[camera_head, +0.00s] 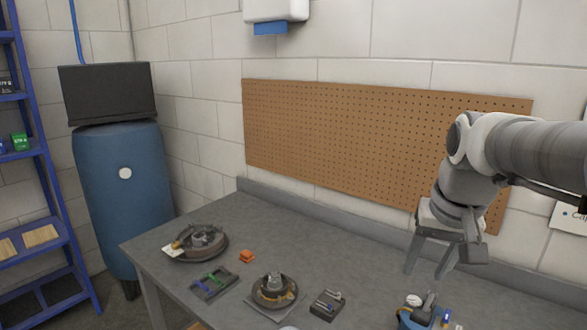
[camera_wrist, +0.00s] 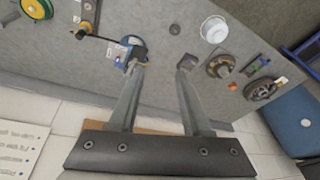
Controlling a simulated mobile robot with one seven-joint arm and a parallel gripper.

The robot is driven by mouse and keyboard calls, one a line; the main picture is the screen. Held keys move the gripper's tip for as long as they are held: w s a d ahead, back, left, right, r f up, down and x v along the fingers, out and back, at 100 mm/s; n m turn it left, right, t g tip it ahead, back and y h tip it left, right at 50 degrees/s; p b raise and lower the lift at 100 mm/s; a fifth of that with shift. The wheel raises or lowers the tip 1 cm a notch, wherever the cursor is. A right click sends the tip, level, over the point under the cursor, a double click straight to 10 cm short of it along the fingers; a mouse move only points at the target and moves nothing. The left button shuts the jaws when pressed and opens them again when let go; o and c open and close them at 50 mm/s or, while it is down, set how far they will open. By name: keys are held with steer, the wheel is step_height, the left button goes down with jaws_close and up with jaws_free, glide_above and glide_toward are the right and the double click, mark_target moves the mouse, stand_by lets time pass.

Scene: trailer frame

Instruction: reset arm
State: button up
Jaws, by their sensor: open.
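My gripper (camera_head: 426,270) hangs above the right part of the grey workbench (camera_head: 345,262), in front of the pegboard. Its two fingers are apart, with nothing between them. In the wrist view, the open fingers (camera_wrist: 162,62) reach toward the bench, and only bare bench surface shows between their tips. The gripper appears raised clear of the bench top. My arm comes in from the right edge of the head view and bends down at the wrist.
A round brake-like assembly (camera_head: 202,243), a tool tray (camera_head: 214,284), an orange block (camera_head: 247,256), a second round assembly (camera_head: 274,290) and a dark block (camera_head: 327,304) lie on the bench. A blue and yellow item (camera_head: 420,313) sits near my gripper. The pegboard (camera_head: 345,130) is behind.

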steer(key=s+a+f+n+t, duration=0.1)
steer(key=s+a+f, duration=0.1)
steer(key=s, duration=0.4)
steer(key=s+a+f+n+t, duration=0.1)
steer(key=s+a+f+n, duration=0.1)
steer(key=s+a, duration=0.3)
steer(key=shift+s+f, duration=0.25)
steer(key=shift+s, duration=0.35)
